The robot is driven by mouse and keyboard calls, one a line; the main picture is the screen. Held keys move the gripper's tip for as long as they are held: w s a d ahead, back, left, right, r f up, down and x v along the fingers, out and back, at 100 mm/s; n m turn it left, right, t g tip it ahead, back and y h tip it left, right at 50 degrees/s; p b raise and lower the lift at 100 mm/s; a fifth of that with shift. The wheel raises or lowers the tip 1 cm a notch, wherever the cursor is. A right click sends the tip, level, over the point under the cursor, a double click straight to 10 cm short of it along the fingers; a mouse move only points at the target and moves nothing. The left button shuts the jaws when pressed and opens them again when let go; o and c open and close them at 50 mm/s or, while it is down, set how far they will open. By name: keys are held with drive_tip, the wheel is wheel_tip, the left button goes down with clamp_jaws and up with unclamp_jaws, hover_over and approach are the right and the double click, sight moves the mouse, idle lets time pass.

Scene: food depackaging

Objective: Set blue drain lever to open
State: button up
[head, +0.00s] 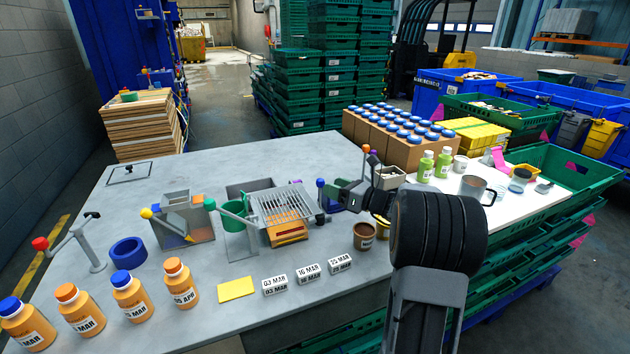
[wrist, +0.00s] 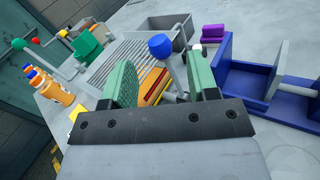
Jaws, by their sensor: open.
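The blue drain lever shows a round blue knob (head: 320,183) on a grey shaft, at the right end of the basin and rack on the grey table. In the wrist view its blue knob (wrist: 160,46) stands up beyond and between my two green finger pads, with the shaft leaning. My gripper (wrist: 160,85) is open and empty. In the head view my gripper (head: 349,192) is just right of the lever. Whether a pad touches the shaft cannot be told.
The wire rack (head: 285,205) lies left of the lever, with an orange-yellow pack below it. A dark blue fixture (wrist: 250,80) stands close on the right in the wrist view. A brown jar (head: 364,236) stands in front. Levers with red (head: 40,243) and yellow knobs stand further left.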

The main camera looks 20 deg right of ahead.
drive_tip(key=x, duration=0.7)
drive_tip(key=shift+p, duration=0.35)
drive_tip(key=shift+w, duration=0.1)
clamp_jaws()
